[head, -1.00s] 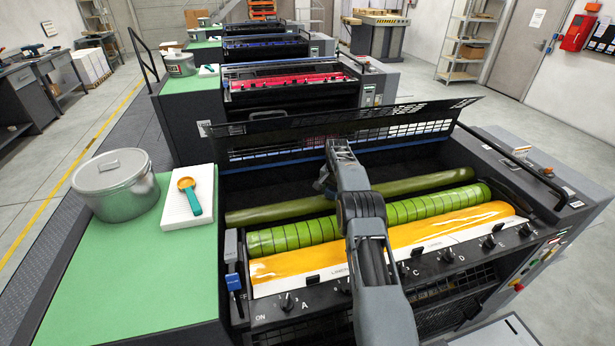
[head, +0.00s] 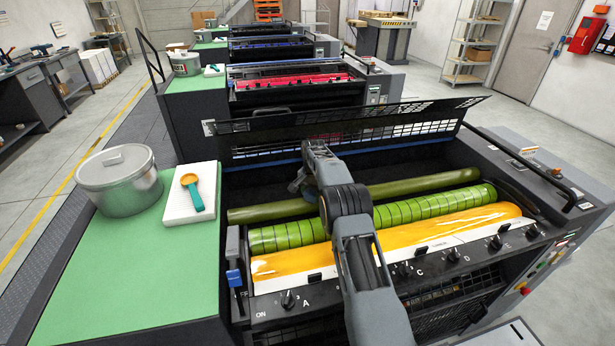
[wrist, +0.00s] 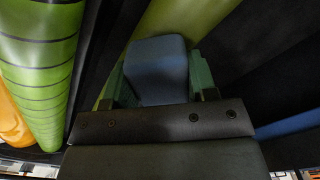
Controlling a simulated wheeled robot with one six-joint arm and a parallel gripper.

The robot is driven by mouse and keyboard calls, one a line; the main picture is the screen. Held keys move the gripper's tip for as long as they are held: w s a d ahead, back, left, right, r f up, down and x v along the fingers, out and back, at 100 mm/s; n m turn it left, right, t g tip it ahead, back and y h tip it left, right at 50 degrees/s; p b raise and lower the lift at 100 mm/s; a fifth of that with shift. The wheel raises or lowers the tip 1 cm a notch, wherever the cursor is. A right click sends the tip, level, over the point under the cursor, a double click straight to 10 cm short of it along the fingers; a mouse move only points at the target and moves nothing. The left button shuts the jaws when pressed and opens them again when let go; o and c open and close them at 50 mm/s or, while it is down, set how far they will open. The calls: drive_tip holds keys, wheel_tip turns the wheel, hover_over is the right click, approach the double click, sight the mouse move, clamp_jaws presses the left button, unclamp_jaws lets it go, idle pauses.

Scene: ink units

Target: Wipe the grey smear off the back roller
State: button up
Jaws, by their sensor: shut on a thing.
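The back roller (head: 420,186) is a plain olive-green cylinder behind the banded bright-green roller (head: 440,207) in the near ink unit. It also shows in the wrist view (wrist: 182,17). My gripper (wrist: 160,80) is shut on a blue wiping pad (wrist: 157,62), held between green fingers. The pad lies over the roller in the wrist view; I cannot tell whether it touches. In the head view my gripper is mostly hidden by my arm, over the left part of the back roller. I see no grey smear on the visible roller surface.
A raised grille guard (head: 345,130) stands behind the rollers. Yellow ink (head: 440,233) fills the front tray, with a knob panel (head: 400,268) before it. On the green left top (head: 130,260) stand a lidded metal pot (head: 120,182) and a white pad (head: 182,212) with a scoop.

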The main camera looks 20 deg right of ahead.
drive_tip(key=shift+a, duration=0.5)
drive_tip(key=shift+a+r, duration=0.2)
drive_tip(key=shift+a, duration=0.05)
drive_tip(key=shift+d+r+p, duration=0.1)
drive_tip(key=shift+r+p, duration=2.35)
drive_tip(key=shift+r, duration=1.4)
